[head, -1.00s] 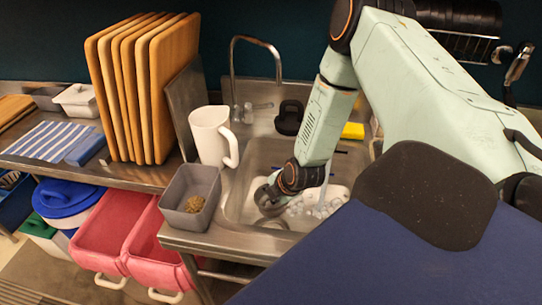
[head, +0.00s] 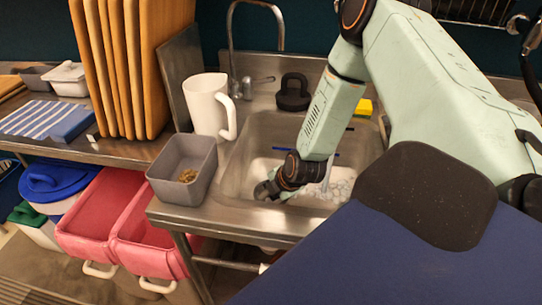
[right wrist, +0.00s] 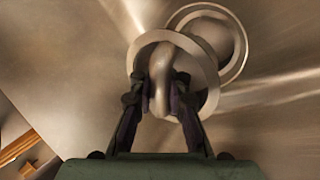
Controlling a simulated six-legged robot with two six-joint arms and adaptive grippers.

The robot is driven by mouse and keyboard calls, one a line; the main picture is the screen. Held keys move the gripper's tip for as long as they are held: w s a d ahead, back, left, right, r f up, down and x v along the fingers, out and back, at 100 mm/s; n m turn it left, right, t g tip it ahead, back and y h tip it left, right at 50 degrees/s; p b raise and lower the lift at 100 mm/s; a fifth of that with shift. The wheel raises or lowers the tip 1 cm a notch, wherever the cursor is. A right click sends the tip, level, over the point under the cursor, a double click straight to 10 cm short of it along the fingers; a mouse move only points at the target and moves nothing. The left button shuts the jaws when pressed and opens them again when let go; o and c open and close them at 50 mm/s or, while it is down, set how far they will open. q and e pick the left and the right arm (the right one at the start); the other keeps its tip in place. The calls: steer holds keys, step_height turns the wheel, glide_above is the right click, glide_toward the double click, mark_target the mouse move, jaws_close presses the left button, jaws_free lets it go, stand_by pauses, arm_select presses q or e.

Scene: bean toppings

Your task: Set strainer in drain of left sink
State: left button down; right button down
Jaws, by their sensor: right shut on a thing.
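My right gripper (right wrist: 160,90) is shut on the knob of a round metal strainer (right wrist: 202,74). In the right wrist view the strainer is held over the sink floor and overlaps the lower left of the round drain (right wrist: 236,38). The strainer is off-centre from the drain, and I cannot tell whether it touches the floor. In the head view the right gripper (head: 268,190) reaches down into the near left part of the steel sink (head: 235,170). The strainer and drain are not clear there. My left gripper is not in view.
A grey bin (head: 160,184) with brown scraps stands at the sink's left edge. A white pitcher (head: 206,105) stands behind it. The faucet (head: 232,50), a dark object (head: 293,92) and a yellow sponge (head: 364,107) are at the back. Bubbly foam (head: 335,190) lies in the sink.

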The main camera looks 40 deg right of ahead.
steer(key=shift+d+f+b, duration=0.1)
steer(key=shift+f+b, duration=0.75)
steer(key=shift+f, duration=0.1)
step_height(320, 180, down, 8)
steer(key=b, duration=0.5)
steer(key=shift+f+b, duration=0.15)
steer(key=shift+b, duration=0.25)
steer(key=shift+f, duration=0.1)
steer(key=shift+f, duration=0.4)
steer(key=c, duration=1.2)
jaws_free()
